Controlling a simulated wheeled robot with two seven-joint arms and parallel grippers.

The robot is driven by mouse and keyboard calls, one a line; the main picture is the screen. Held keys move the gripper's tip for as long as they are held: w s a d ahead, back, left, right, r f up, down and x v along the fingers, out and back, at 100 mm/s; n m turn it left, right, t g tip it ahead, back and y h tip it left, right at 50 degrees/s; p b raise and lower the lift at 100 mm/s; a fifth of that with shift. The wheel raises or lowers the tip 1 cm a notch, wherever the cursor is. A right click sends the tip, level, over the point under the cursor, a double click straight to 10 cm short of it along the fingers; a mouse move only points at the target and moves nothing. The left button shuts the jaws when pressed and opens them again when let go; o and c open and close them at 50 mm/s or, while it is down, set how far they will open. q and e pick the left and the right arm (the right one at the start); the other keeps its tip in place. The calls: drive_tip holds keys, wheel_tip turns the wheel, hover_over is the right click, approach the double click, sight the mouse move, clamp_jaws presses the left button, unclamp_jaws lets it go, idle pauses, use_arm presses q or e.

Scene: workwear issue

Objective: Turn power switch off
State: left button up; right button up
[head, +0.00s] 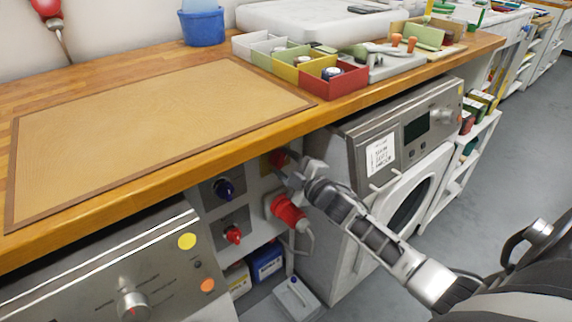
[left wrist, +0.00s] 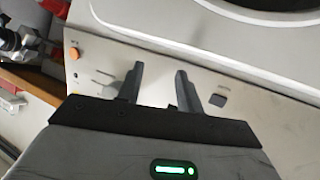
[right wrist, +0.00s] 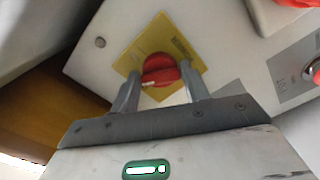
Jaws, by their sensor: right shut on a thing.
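The power switch is a red rotary knob (right wrist: 160,70) on a yellow square plate (right wrist: 181,47), fixed to a pale panel under the workbench. In the head view the red knob (head: 279,158) is partly hidden by my right gripper (head: 287,172). In the right wrist view, the right gripper's fingers (right wrist: 159,88) stand on both sides of the knob and are shut on it. A white mark shows on the knob's lower left. My left gripper (left wrist: 156,84) is open and empty in the left wrist view, in front of a pale appliance panel (left wrist: 200,80).
A washing machine (head: 398,150) stands to the right. The wooden bench edge (head: 200,153) overhangs the panel.

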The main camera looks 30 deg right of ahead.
drive_tip(key=n+b, duration=0.1)
drive_tip(key=n, duration=0.4)
drive_tip(key=shift+n, duration=0.7)
drive_tip(key=o, duration=1)
drive_tip(key=shift+s, duration=0.1)
drive_tip(key=s+d, duration=0.1)
drive_tip(key=s, duration=1.4)
drive_tip(key=shift+s+d+p, duration=0.15)
drive_tip(key=shift+s+p, duration=0.2)
drive_tip(key=shift+s, duration=0.05)
